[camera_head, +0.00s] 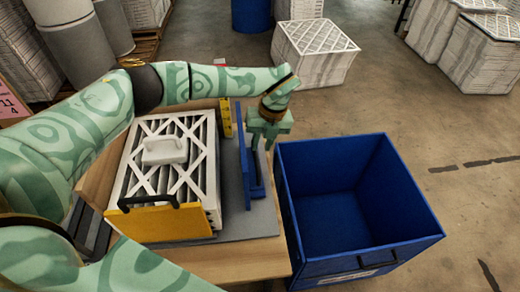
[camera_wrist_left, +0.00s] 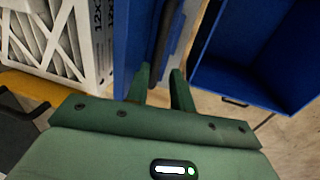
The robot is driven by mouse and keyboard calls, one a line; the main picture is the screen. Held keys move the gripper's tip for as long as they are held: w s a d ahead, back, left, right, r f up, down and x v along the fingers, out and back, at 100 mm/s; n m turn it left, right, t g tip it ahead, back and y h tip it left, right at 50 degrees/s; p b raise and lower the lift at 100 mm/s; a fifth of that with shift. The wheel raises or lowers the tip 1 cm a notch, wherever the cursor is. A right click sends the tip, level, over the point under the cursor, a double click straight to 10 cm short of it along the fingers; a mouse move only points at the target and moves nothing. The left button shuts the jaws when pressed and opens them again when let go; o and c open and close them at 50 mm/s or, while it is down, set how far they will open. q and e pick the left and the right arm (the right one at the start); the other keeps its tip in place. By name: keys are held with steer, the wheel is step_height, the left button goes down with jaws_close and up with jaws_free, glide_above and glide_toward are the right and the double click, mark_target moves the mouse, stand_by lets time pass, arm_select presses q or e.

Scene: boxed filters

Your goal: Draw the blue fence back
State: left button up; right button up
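The blue fence (camera_head: 243,160) stands upright along the right side of the boxed filter (camera_head: 128,180), on the grey board. In the left wrist view the fence (camera_wrist_left: 132,35) runs up from my fingers, with a dark bar (camera_wrist_left: 166,35) along its right face. My left gripper (camera_head: 262,143) points down at the fence's right side. Its fingers (camera_wrist_left: 161,82) are apart, with the bar's near end showing in line with the gap. I cannot tell whether either finger touches it. My right gripper is out of view.
A yellow fence (camera_head: 165,224) with a black handle stands at the filter's front; another yellow piece (camera_head: 225,118) is behind. A white handled block (camera_head: 164,150) lies on the filter. An empty-looking blue bin (camera_head: 350,268) stands close right of the wooden table (camera_head: 250,262).

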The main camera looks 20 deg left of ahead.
arm_select(q)
step_height(320, 180, up, 12)
steer(key=w+d, duration=0.1)
steer(key=d, duration=0.1)
stand_by(0.4)
